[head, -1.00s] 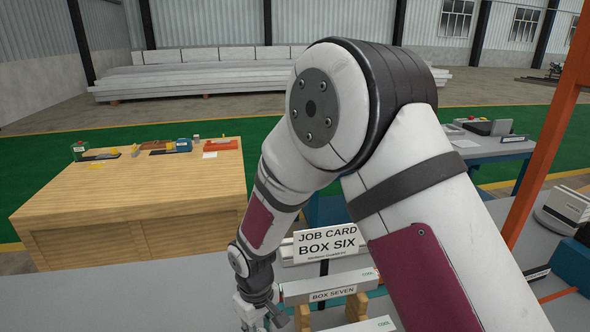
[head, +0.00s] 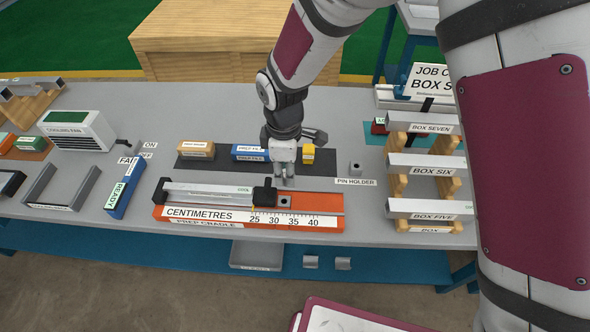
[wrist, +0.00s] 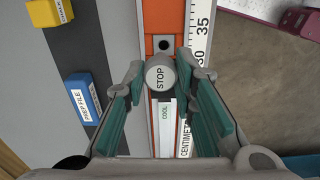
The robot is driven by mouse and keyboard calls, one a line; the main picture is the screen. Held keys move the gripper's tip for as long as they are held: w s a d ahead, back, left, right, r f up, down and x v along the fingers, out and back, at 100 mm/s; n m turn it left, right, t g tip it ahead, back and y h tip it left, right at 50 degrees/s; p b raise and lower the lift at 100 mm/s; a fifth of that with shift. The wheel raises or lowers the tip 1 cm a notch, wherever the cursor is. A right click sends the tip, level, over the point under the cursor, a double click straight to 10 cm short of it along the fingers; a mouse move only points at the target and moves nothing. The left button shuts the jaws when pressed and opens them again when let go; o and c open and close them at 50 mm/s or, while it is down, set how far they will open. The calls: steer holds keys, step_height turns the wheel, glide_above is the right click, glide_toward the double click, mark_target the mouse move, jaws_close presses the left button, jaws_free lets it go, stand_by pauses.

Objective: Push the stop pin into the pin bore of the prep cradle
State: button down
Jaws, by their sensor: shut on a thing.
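My gripper (head: 284,181) points down over the orange prep cradle (head: 325,222) in the head view. In the wrist view my gripper (wrist: 160,80) is shut on the stop pin (wrist: 160,76), whose round grey top reads STOP. The prep cradle (wrist: 155,14) runs beneath it with a centimetre scale along one side. A dark hole in a small block (wrist: 164,43), apparently the pin bore, shows just beyond the pin. This block (head: 284,201) also shows below my gripper in the head view. The pin's lower end is hidden, so I cannot tell its height above the cradle.
A light bar (head: 210,194) marked COOL lies along the cradle, with a black piece (head: 265,194) near its right end. The pin holder (head: 355,168) stands to the right, beside the stacked box rack (head: 428,168). Files (head: 249,153) lie on the dark mat behind.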

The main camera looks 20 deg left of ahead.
steer(key=shift+s+a, duration=0.35)
steer(key=shift+f+b, duration=1.25)
steer(key=shift+f, duration=1.6)
steer(key=shift+f+b, duration=0.65)
stand_by(2.9)
steer(key=shift+r, duration=0.1)
steer(key=shift+r, duration=0.3)
steer(key=shift+w, duration=0.1)
stand_by(0.8)
